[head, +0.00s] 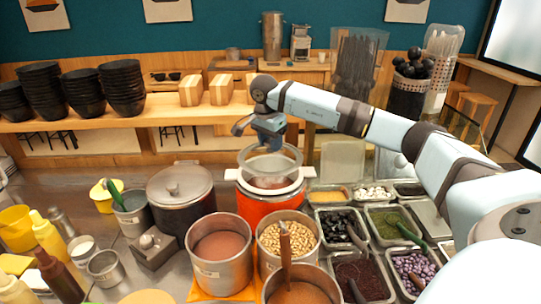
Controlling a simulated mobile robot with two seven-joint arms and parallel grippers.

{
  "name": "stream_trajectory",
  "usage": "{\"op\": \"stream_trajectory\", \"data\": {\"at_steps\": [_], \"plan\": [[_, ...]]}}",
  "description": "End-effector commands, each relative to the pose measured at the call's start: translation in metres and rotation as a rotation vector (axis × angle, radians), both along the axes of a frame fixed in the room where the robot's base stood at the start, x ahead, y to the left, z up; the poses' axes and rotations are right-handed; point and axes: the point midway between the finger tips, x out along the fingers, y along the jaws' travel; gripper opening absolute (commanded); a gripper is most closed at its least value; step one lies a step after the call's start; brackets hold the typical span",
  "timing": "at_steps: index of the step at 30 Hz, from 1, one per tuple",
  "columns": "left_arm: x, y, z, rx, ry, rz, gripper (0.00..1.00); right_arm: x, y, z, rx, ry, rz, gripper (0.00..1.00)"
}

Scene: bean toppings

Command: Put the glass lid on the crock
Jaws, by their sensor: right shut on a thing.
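The crock (271,208) is an orange-red round pot with a pale rim and side handles, standing upright at the middle of the counter. The glass lid (270,163) is a clear disc with a pale rim, held roughly level above the crock's mouth. A reddish-brown content shows in the crock below it. My right gripper (268,141) points down and is shut on the glass lid from above; its fingertips and the lid's knob are hard to make out. I cannot tell whether the lid's edge touches the crock. My left gripper is out of view.
A metal pot with its lid on (181,194) stands left of the crock. In front are a steel pot of brown paste (220,250) and a pot of beans (287,240). Topping trays (367,228) fill the right side. Stacked black bowls (82,92) stand on the back shelf.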

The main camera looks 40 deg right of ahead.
Motion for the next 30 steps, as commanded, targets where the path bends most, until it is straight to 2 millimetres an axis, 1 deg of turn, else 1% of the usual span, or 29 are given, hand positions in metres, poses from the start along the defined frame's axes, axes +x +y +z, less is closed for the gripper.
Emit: {"op": "stream_trajectory", "data": {"at_steps": [7, 12, 14, 22, 26, 27, 29, 30], "plan": [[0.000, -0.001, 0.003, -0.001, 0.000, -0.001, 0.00, 0.000, 0.000, -0.017, 0.000, 0.000, 0.000, 0.04], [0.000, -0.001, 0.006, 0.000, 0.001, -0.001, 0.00, 0.000, 0.000, -0.043, 0.000, 0.003, 0.000, 0.04], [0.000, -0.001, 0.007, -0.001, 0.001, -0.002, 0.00, 0.000, 0.000, -0.050, 0.000, 0.001, 0.000, 0.04], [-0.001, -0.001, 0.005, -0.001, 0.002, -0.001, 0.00, 0.000, 0.000, -0.052, -0.001, -0.001, 0.000, 0.04], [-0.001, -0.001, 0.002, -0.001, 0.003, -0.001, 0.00, 0.000, 0.000, -0.056, 0.000, -0.001, 0.000, 0.04], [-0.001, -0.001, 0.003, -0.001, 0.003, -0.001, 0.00, 0.000, 0.000, -0.056, 0.000, 0.000, 0.000, 0.46], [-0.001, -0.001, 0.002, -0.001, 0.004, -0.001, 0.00, 0.000, 0.000, -0.056, 0.000, 0.000, 0.000, 0.59], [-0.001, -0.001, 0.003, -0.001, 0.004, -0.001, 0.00, 0.000, 0.000, -0.056, 0.000, 0.000, 0.000, 0.64]]}}
